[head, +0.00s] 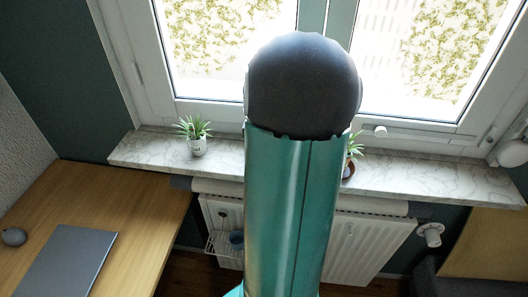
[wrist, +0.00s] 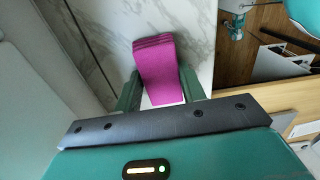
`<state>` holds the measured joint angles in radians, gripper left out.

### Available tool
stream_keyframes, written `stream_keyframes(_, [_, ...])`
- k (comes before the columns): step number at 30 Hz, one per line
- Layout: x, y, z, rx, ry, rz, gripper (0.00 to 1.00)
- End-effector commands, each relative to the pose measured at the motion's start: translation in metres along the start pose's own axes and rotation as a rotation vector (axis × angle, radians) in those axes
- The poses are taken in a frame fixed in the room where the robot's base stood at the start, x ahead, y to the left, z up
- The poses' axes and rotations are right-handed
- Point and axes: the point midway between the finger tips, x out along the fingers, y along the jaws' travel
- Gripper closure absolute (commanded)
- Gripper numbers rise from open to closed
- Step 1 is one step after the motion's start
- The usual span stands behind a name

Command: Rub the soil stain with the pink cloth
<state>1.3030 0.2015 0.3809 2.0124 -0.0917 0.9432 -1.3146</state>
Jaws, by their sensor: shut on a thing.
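The pink cloth (wrist: 158,72) is a folded magenta strip. In the wrist view, my gripper (wrist: 161,92) is shut on it, with the cloth between the two green fingers and its far end sticking out beyond them. Behind the cloth is the white marbled window sill (wrist: 195,30); I cannot tell whether the cloth touches it. In the head view, my own arm hides the gripper and the cloth. I see no soil stain in either view.
On the marble sill (head: 228,156) in the head view stand a potted plant (head: 197,146) at left and another (head: 349,168) partly behind my arm. A radiator (head: 362,240) is below. A wooden desk (head: 130,215) with a dark laptop (head: 68,262) is at left.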

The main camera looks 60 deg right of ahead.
Motion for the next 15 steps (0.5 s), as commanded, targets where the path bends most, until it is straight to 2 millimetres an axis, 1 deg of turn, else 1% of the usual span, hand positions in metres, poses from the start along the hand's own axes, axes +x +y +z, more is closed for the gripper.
stream_keyframes(9, [0.002,0.001,-0.026,-0.004,0.0,-0.001,0.81])
stream_keyframes(15, [0.003,0.001,-0.035,-0.002,0.0,0.0,0.81])
